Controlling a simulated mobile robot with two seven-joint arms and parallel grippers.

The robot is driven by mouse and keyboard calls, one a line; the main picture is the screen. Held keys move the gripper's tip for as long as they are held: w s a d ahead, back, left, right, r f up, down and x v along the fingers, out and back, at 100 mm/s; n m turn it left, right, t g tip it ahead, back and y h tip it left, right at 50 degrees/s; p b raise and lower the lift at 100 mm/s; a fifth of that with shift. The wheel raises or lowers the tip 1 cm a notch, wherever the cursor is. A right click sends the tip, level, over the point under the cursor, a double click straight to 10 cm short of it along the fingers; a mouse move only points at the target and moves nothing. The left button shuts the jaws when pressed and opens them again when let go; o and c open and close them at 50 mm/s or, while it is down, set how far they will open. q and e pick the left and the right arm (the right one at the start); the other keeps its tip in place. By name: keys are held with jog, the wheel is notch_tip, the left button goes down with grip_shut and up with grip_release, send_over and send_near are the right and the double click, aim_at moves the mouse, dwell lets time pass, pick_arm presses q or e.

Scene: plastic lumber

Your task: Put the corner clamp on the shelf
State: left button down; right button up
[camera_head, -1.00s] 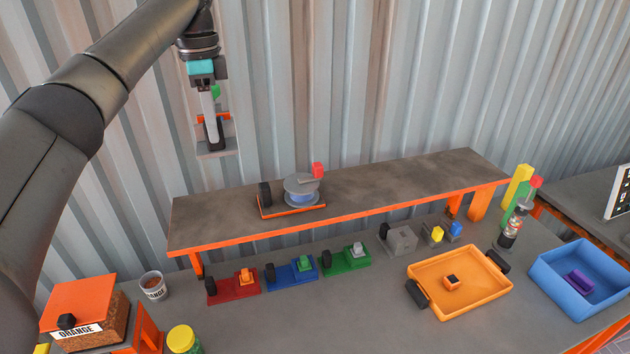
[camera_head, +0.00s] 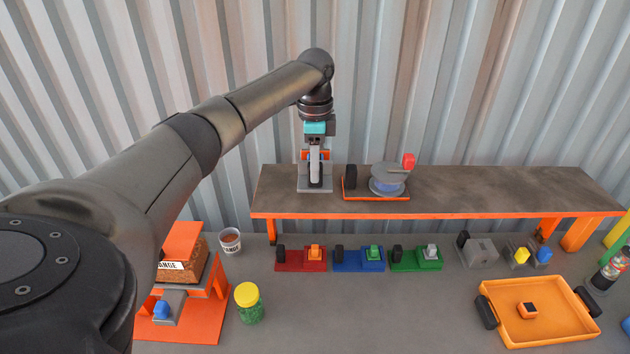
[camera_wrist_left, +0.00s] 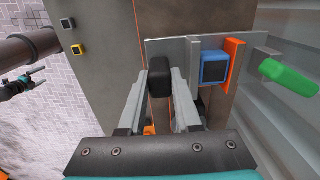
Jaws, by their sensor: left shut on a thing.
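The corner clamp (camera_head: 302,181) has a grey base plate, a black knob, an orange bar and a blue block. My left gripper (camera_head: 315,177) is shut on its black knob. It holds the clamp over the left end of the long shelf (camera_head: 480,192), which has a brown-grey top and orange edge. I cannot tell whether the plate touches the shelf. In the left wrist view, the knob sits between the fingers, and the clamp's plate (camera_wrist_left: 180,48) lies behind them; a green part (camera_wrist_left: 288,77) sticks out right. My right gripper (camera_wrist_left: 38,77) shows small at the left there; its fingers are unclear.
A round grey fixture (camera_head: 388,176) on an orange base stands on the shelf, just right of the clamp. The shelf is clear farther right. The corrugated wall (camera_head: 450,80) is close behind. Red, blue and green fixtures (camera_head: 358,260) stand on the bench below.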

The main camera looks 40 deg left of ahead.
pick_arm(q)
jog(key=shift+f, duration=2.2)
jog(key=shift+f, duration=0.1)
jog(key=c, duration=0.6)
grip_release()
notch_tip(320, 180, up, 12)
jog(key=shift+r+b, duration=0.1)
jog(key=shift+b, duration=0.5)
